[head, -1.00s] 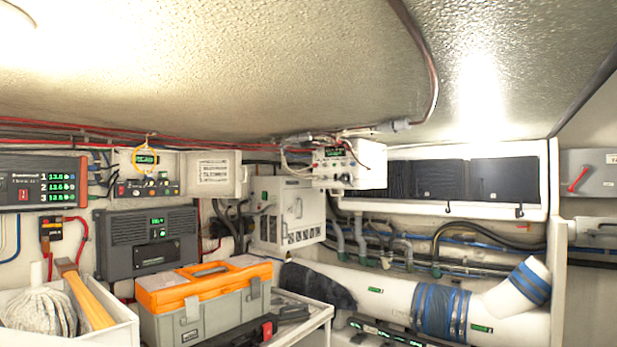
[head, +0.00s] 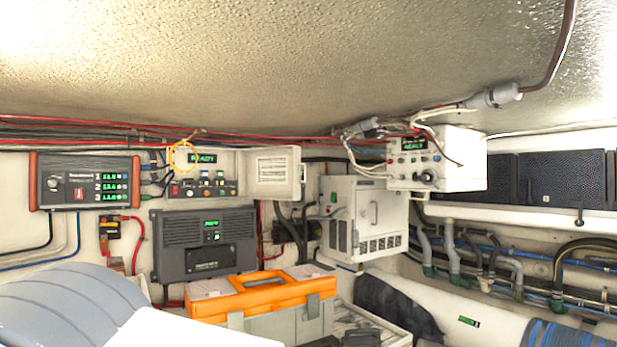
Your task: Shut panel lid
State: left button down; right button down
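The control panel (head: 204,181) is a shallow white box on the back wall, with a green READY display and a row of switches and coloured buttons. Its white lid (head: 276,172) stands swung open to the right and carries a printed label. A yellow ring (head: 171,157) hangs in front of the panel's upper left part. Neither of my grippers shows in the head view.
An orange-topped toolbox (head: 262,294) stands below the panel. A dark charger unit (head: 205,245) is on the wall beneath it. A white control box (head: 462,163) with cables juts out at right. A battery monitor (head: 85,182) is at left. The lower left is blocked close up.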

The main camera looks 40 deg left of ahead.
aim_at(273, 172)
jog(key=u, duration=0.4)
jog(key=i, duration=0.8)
jog(key=u, duration=1.3)
jog(key=i, duration=0.6)
jog(key=u, duration=0.65)
